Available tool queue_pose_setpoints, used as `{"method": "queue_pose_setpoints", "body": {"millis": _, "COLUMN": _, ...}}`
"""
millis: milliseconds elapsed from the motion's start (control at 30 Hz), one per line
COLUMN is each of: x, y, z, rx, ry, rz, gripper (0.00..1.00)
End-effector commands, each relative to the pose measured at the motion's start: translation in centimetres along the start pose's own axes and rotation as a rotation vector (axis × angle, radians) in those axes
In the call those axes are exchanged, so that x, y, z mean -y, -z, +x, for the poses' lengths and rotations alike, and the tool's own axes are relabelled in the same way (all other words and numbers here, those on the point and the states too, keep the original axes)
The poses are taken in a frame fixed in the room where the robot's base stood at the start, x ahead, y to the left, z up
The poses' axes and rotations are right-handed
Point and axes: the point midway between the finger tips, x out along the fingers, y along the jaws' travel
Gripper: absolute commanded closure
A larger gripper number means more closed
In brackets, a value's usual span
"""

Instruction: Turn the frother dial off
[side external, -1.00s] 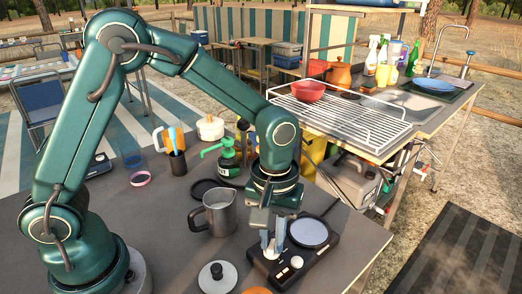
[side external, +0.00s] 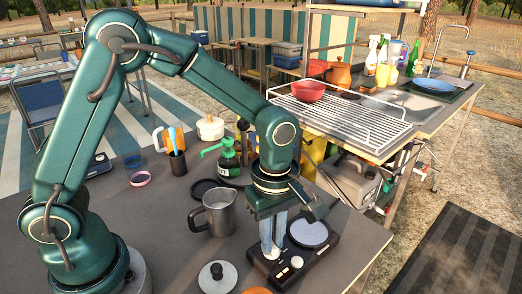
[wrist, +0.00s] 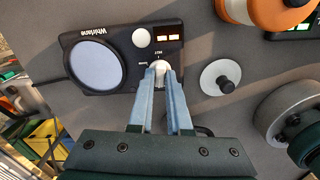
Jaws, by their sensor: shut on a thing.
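The frother is a black unit marked "Whirlane" (wrist: 112,88) with a round pale plate (wrist: 94,65); in the side external view it sits on the grey table (side external: 322,262). It has two white dials. One dial (wrist: 158,66) is between the fingertips of my gripper (wrist: 159,72), which is shut on it from above. The other dial (wrist: 141,37) is free and also shows in the side external view (side external: 297,262). Small lettering by the gripped dial is too small to read surely. My gripper's fingers (side external: 271,248) partly hide the gripped dial.
A metal pitcher (side external: 219,217) stands left of my gripper. A white lid with a black knob (side external: 217,277) lies in front. A wire rack (side external: 345,118) is behind.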

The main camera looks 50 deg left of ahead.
Motion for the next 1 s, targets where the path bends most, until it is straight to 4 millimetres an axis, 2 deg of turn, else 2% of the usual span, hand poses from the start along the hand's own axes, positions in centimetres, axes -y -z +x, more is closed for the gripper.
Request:
{"method": "queue_pose_setpoints", "body": {"millis": 300, "x": -0.01, "y": 0.02, "z": -0.12, "rx": 0.000, "ry": -0.001, "rz": -0.114, "gripper": 1.00}}
{"method": "queue_pose_setpoints", "body": {"millis": 833, "x": -0.01, "y": 0.03, "z": -0.12, "rx": 0.000, "ry": -0.001, "rz": -0.132, "gripper": 1.00}}
{"method": "queue_pose_setpoints", "body": {"millis": 867, "x": -0.02, "y": 0.03, "z": -0.12, "rx": 0.000, "ry": -0.001, "rz": -0.132, "gripper": 0.72}}
{"method": "queue_pose_setpoints", "body": {"millis": 900, "x": -0.02, "y": 0.03, "z": -0.11, "rx": 0.000, "ry": -0.001, "rz": -0.132, "gripper": 0.57}}
{"method": "queue_pose_setpoints", "body": {"millis": 933, "x": -0.02, "y": 0.03, "z": -0.11, "rx": 0.000, "ry": -0.001, "rz": -0.132, "gripper": 0.54}}
{"method": "queue_pose_setpoints", "body": {"millis": 1000, "x": -0.01, "y": 0.02, "z": -0.08, "rx": 0.000, "ry": -0.001, "rz": -0.132, "gripper": 0.54}}
